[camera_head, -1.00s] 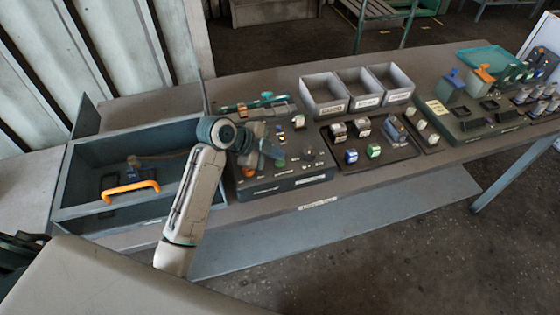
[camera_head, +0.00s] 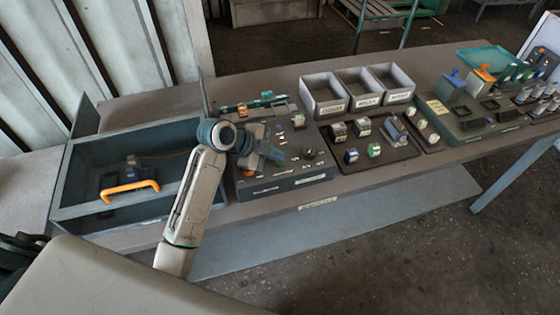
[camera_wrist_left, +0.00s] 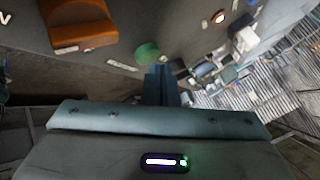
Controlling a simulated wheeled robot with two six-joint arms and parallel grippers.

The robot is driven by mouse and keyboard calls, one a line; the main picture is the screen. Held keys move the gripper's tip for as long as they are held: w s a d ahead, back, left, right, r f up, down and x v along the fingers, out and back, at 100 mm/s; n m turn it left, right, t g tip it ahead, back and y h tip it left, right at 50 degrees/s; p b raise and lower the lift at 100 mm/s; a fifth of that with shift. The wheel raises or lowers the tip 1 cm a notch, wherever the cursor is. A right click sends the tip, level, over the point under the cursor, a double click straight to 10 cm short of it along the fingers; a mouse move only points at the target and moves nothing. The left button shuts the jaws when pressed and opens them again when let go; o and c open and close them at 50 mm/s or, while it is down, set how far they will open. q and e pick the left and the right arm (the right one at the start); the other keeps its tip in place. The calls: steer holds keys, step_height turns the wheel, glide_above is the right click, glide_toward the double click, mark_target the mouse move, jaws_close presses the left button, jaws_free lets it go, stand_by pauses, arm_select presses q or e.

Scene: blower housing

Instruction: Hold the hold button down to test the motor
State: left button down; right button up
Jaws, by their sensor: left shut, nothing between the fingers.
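The control box (camera_head: 285,182) stands on the bench in the head view, with small knobs, switches and labels on top. My left gripper (camera_head: 274,156) is over this box, shut and empty. In the left wrist view its closed fingers (camera_wrist_left: 160,72) point toward the panel. A round green button (camera_wrist_left: 147,53) lies just beyond and left of the fingertips there; I cannot tell whether they touch it. I cannot read which button is the hold button. My right gripper is not in view.
An open drawer-like tray (camera_head: 75,205) with an orange handle (camera_head: 130,190) is left of my arm. A board with several small blocks (camera_head: 378,160) lies right of the box. Three grey bins (camera_head: 324,98) stand behind it. The bench's front edge runs close below the box.

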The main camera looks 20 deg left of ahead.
mark_target(276, 163)
arm_select(q)
steer(key=shift+f+b, duration=0.3)
steer(key=shift+f, duration=0.1)
stand_by(0.5)
stand_by(0.5)
stand_by(1.2)
stand_by(0.3)
steer(key=shift+r+p, duration=0.8)
steer(key=shift+r, duration=0.05)
steer(key=shift+r, duration=0.1)
step_height(276, 163, up, 5)
steer(key=p, duration=0.4)
